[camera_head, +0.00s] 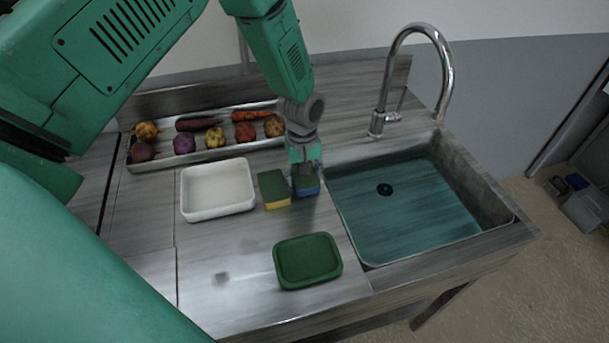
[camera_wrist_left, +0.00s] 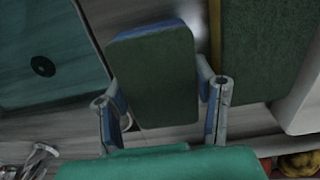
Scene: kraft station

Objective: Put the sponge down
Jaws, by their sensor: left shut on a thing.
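A sponge (camera_head: 307,186) with a dark green top and a blue lower layer is in my left gripper (camera_head: 305,172), between the sink and a second sponge. It also shows in the left wrist view (camera_wrist_left: 152,75), between the two fingers of my left gripper (camera_wrist_left: 160,95). Whether it touches the counter I cannot tell. The second sponge (camera_head: 273,189), green over yellow, lies on the counter just left of it; its green face shows at the right of the wrist view (camera_wrist_left: 262,45). My right gripper is not in view.
A white dish (camera_head: 217,213) stands left of the sponges. A green lid-like tray (camera_head: 307,260) lies in front. A metal tray (camera_head: 135,163) with several vegetables is behind. The sink (camera_head: 400,205) with a tall faucet (camera_head: 383,100) is at right. The front left counter (camera_head: 225,290) is clear.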

